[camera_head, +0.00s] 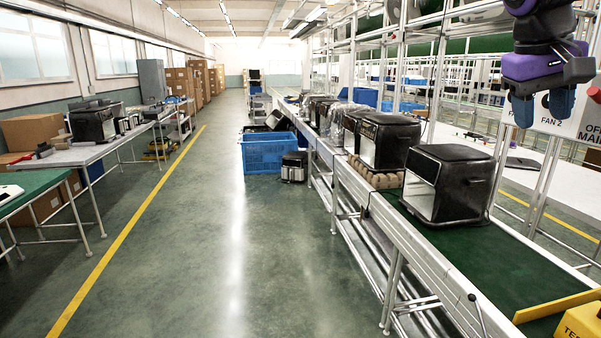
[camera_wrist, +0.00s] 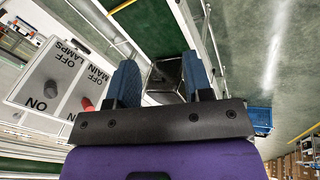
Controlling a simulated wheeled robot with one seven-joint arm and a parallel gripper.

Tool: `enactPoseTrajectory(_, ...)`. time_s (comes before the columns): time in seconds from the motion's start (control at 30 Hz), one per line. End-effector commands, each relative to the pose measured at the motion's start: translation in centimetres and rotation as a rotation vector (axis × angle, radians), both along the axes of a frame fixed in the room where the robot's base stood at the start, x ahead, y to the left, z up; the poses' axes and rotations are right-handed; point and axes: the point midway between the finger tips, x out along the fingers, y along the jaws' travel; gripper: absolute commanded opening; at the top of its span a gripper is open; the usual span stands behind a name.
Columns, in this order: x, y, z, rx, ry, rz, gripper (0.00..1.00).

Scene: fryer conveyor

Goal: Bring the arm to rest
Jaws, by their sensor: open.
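My gripper (camera_head: 541,106) hangs at the top right of the head view, above the conveyor side, with its blue fingers pointing down. The fingers are apart with nothing between them. In the wrist view my gripper (camera_wrist: 160,85) shows two blue fingers spread apart, and a dark fryer lies far beyond the gap. The gripper is clear of the belt and touches nothing that I can see. Much of the arm is outside the head view.
A black fryer (camera_head: 448,184) stands on the green conveyor belt (camera_head: 400,215), with more fryers behind it. A yellow box (camera_head: 580,322) is at the near right. A switch panel (camera_wrist: 62,80) is close to the gripper. A blue crate (camera_head: 270,153) stands on the floor; the aisle is clear.

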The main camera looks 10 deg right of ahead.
Motion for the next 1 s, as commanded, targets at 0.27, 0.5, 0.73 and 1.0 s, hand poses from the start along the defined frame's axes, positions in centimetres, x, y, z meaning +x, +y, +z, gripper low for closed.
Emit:
enactPoseTrajectory(0.27, -6.7, 6.7, -6.5, 0.160, -0.175, 0.203, 0.46)
enactPoseTrajectory(0.5, -10.8, 10.3, -11.4, 0.247, -0.300, 0.301, 0.46)
enactPoseTrajectory(0.73, -11.9, 11.3, -13.0, 0.272, -0.338, 0.325, 0.46)
enactPoseTrajectory(1.0, -11.9, 11.3, -13.0, 0.272, -0.337, 0.325, 0.46)
